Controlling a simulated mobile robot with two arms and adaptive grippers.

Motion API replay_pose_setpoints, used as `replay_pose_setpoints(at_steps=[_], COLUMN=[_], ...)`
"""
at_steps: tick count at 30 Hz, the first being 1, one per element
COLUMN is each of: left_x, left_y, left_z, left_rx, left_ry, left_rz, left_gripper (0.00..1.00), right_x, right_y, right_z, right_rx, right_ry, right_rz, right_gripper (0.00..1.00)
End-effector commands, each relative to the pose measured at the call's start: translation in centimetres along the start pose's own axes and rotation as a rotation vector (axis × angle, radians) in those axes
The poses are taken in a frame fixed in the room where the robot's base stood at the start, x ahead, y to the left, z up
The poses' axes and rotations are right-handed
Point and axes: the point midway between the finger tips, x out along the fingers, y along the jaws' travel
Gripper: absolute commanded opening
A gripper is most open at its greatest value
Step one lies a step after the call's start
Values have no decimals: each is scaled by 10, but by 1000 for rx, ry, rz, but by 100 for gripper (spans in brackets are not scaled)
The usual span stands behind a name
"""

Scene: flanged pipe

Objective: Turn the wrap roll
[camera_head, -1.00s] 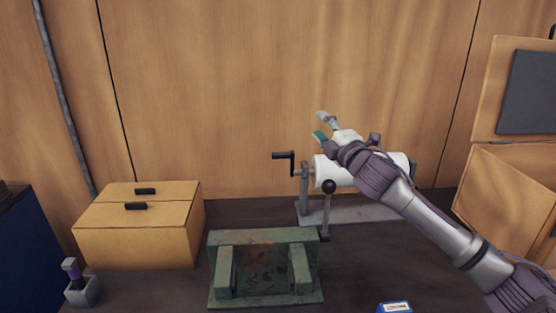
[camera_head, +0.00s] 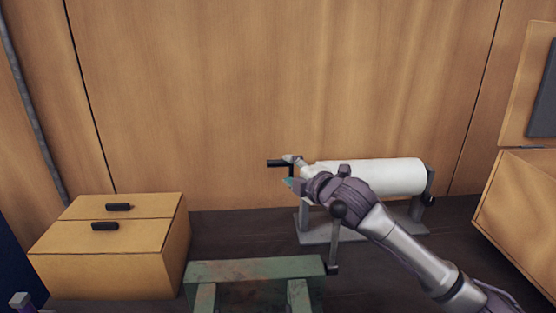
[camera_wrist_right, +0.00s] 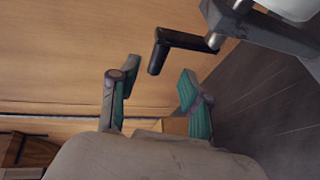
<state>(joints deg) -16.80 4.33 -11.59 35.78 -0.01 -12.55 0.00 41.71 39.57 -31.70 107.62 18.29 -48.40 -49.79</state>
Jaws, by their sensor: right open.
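The white wrap roll (camera_head: 385,176) lies level on a grey stand (camera_head: 415,225) at the back of the worktop. Its black crank handle (camera_head: 279,163) sticks out to the left at the roll's left end. The crank also shows in the right wrist view (camera_wrist_right: 180,41), just beyond the fingertips. My right gripper (camera_head: 290,172) is open at the crank, in front of the roll's left end, and hides part of the crank and stand. In the right wrist view the gripper (camera_wrist_right: 152,82) has a gap between its green-padded fingers, with nothing held.
A green metal block (camera_head: 255,269) stands in front, with a black-knobbed lever (camera_head: 338,210) beside it. A yellow box with two black handles (camera_head: 110,260) is at left. A wooden cabinet (camera_head: 520,205) stands at right. Bare worktop lies between the box and the stand.

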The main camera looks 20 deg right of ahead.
Motion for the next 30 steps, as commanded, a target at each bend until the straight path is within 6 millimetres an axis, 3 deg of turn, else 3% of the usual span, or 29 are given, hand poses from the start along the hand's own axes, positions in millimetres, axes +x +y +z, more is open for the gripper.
replay_pose_setpoints(at_steps=[6,16,28,30], left_x=[-5,-11,-11,-11], left_y=[-2,-4,-4,-4], left_z=[11,13,7,7], left_rx=[1,-1,-1,-1], left_ry=[-18,-22,-12,-12], left_rz=[-2,-4,-5,-5], left_gripper=[65,65,65,65], right_x=[22,66,74,74], right_y=[2,2,1,1], right_z=[-1,-1,-1,-1], right_rx=[1,0,-2,-2], right_ry=[1,1,1,1], right_rz=[0,0,1,1], right_gripper=[48,48,48,38])
